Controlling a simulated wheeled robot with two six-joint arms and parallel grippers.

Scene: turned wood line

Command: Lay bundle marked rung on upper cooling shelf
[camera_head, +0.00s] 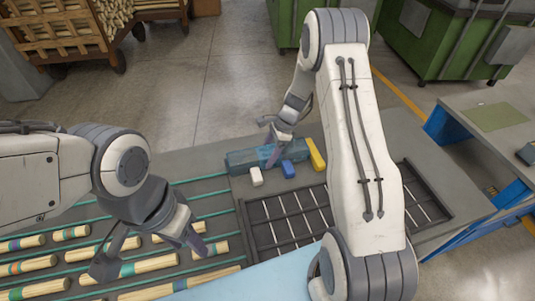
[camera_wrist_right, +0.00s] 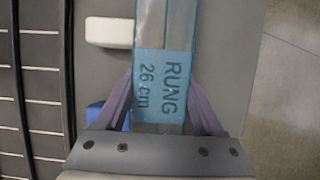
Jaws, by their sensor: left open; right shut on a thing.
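The bundle marked rung (camera_head: 240,162) is a long, blue, see-through pack beyond the dark rack in the head view. In the right wrist view its label, "RUNG 26 cm" (camera_wrist_right: 163,85), faces the camera. My right gripper (camera_head: 272,152) is shut on this bundle, with a purple finger at each side (camera_wrist_right: 162,105). I cannot tell whether the bundle touches the grey surface. My left gripper (camera_head: 148,250) is open and empty above the rods. A dark barred rack (camera_head: 285,218) lies in the middle, partly hidden by my right arm; I cannot tell whether it is the upper cooling shelf.
White (camera_head: 257,177), blue (camera_head: 288,169) and yellow (camera_head: 317,154) blocks lie by the bundle. Several banded wooden rods (camera_head: 150,264) lie on the left between green lines. A blue-framed bench (camera_head: 480,150) stands right. Green machines (camera_head: 440,45) and a wooden cart (camera_head: 60,35) stand behind.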

